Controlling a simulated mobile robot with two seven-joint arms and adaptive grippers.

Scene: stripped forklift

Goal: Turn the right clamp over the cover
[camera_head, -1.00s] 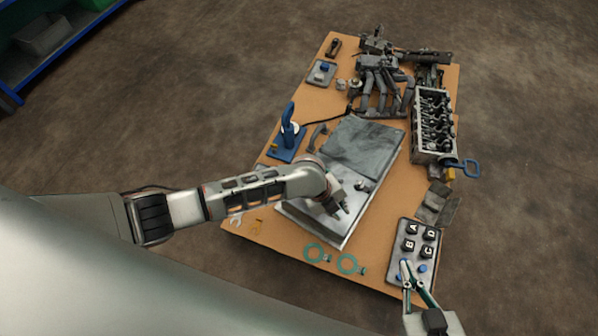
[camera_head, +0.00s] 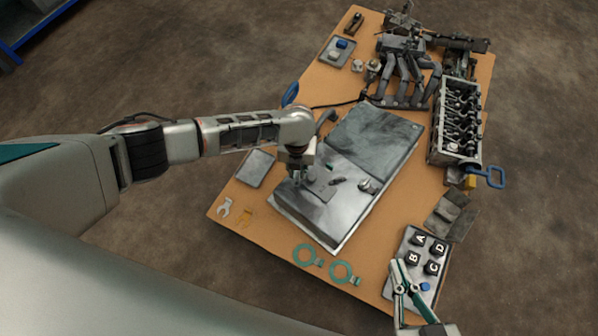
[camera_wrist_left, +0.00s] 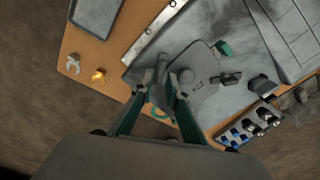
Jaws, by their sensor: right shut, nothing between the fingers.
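A dark grey cover (camera_head: 318,190) lies on the bright metal part of a large casing; it also shows in the left wrist view (camera_wrist_left: 202,72). A small dark clamp-like piece (camera_wrist_left: 228,78) sits at the cover's edge, seen also in the head view (camera_head: 338,182). My left gripper (camera_head: 297,178) is low over the cover's left part. In the left wrist view its fingers (camera_wrist_left: 166,82) flank a dark grey piece; I cannot tell whether they grip it.
The lettered block tray (camera_head: 415,272) is at the lower right. Two green rings (camera_head: 306,255) and wrenches (camera_head: 225,207) lie along the near edge. A cylinder head (camera_head: 457,120) and manifold (camera_head: 405,75) fill the far right.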

